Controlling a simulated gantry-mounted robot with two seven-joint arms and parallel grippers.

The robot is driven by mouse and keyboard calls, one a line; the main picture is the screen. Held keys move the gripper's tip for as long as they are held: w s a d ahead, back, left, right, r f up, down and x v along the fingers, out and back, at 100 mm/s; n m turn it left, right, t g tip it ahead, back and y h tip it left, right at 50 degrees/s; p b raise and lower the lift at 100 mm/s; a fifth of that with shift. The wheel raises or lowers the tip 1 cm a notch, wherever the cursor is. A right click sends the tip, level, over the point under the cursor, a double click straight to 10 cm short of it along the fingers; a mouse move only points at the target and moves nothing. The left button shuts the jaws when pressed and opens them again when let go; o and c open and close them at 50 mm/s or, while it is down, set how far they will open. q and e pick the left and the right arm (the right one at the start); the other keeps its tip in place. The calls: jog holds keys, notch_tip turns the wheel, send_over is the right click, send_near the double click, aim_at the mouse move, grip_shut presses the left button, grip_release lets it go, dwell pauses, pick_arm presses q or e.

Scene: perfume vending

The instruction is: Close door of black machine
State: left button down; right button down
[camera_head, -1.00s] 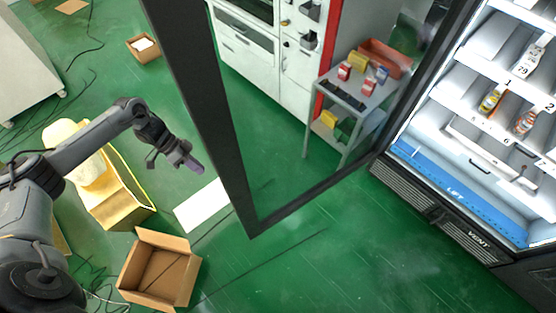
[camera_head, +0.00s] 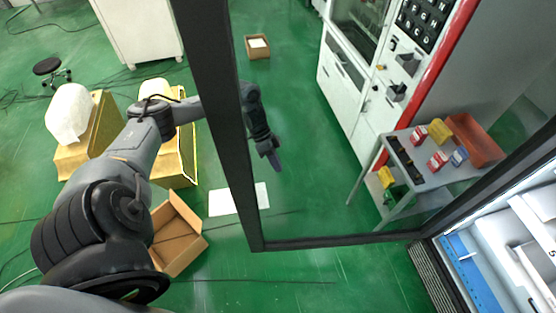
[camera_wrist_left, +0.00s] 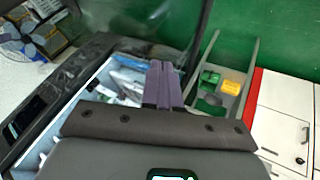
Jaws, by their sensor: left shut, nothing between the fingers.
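The black machine (camera_head: 423,277) stands at the lower right with its lit shelves partly cut off by the picture edge. Its glass door stands wide open, with a thick black frame (camera_head: 217,110) crossing the middle of the head view. My left arm passes behind the door's free-edge upright. In the left wrist view the shut fingers (camera_wrist_left: 164,84) point towards the machine's lit interior (camera_wrist_left: 122,82). My right gripper is not in view.
A grey cart (camera_head: 425,183) with small boxes and a red bin stands behind the glass, beside a white and red machine (camera_head: 357,90). An open cardboard box (camera_head: 180,232) and yellow crates lie at left. Green floor below the door is clear.

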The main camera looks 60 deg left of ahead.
aim_at(291, 199)
pick_arm(q)
jog(key=shift+s+d+f+p, duration=0.1)
jog(key=shift+d+f+p, duration=0.45)
jog(key=shift+d+f, duration=0.5)
jog(key=shift+s+d+f+p, duration=0.1)
jog(key=shift+d+f+p, duration=0.5)
jog(key=shift+d, duration=0.85)
jog(key=shift+d+f+p, duration=0.45)
jog(key=shift+d+f, duration=0.45)
jog(key=shift+d, duration=0.35)
jog(key=shift+d, duration=0.1)
